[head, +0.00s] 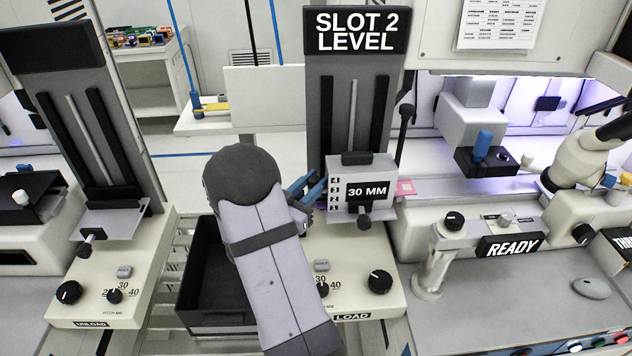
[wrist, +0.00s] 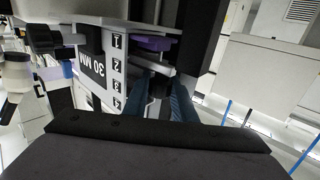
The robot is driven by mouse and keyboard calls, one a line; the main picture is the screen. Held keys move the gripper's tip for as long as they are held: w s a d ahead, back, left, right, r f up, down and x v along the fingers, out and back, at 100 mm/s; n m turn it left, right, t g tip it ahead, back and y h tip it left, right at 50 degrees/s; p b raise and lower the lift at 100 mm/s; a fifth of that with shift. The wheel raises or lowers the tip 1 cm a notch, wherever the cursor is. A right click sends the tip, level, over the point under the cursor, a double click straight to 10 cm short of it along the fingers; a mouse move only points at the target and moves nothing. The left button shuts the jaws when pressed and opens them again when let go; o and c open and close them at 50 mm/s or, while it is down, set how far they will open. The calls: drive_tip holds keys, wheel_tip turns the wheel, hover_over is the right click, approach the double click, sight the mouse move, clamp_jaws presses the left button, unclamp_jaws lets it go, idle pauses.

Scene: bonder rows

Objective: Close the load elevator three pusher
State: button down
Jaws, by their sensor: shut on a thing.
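The load elevator (head: 350,255) has a tall dark column with a "SLOT 2 LEVEL" sign (head: 356,31) and a LOAD label at its base. On it sits a white box marked "30 MM" (head: 369,192), with numbered slots on its left side; the box also shows in the wrist view (wrist: 92,66). My gripper (head: 312,190) is at the box's left side, its blue fingers (wrist: 160,90) shut on a small part there. This seems to be the pusher, a pale bar (wrist: 152,64) at the fingertips. My arm and fingers hide most of it.
A black bin (head: 205,290) stands left of my arm. The unload elevator (head: 110,290) is farther left. Right of the load elevator is a machine with a READY display (head: 513,246). A dark knob (head: 364,215) sticks out below the box.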

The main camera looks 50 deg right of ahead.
drive_tip(key=w+a, duration=0.5)
drive_tip(key=shift+b, duration=0.3)
drive_tip(key=c, duration=1.7)
unclamp_jaws()
drive_tip(key=shift+c, duration=0.2)
drive_tip(key=a+b, duration=0.2)
drive_tip(key=a, duration=0.5)
drive_tip(key=shift+s+b, duration=0.3)
drive_tip(key=shift+s, duration=0.15)
drive_tip(key=shift+a, duration=0.1)
